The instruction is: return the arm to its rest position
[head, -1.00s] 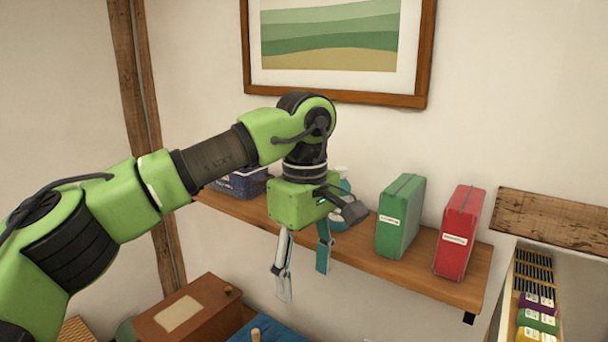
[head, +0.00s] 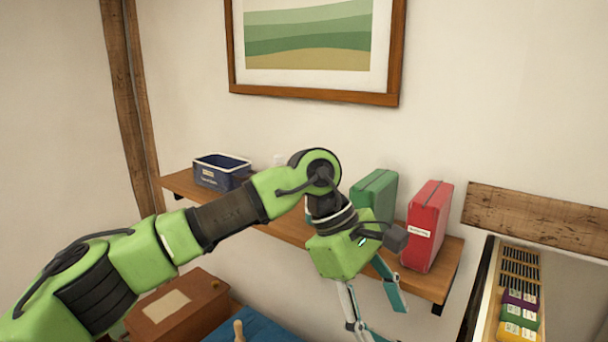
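My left arm comes in from the left in the head view, and its green wrist hangs in front of the wall shelf. My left gripper (head: 378,314) points down, below the front edge of the shelf. Its two fingers are spread apart with nothing between them. My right gripper does not show. The arm hides the middle of the shelf and part of the green box file.
The wooden shelf (head: 283,228) holds a dark blue bin (head: 221,173), a green box file (head: 374,191) and a red box file (head: 428,226). Below are a wooden box (head: 177,305) and a blue surface (head: 262,328). A narrow rack (head: 520,270) stands at right.

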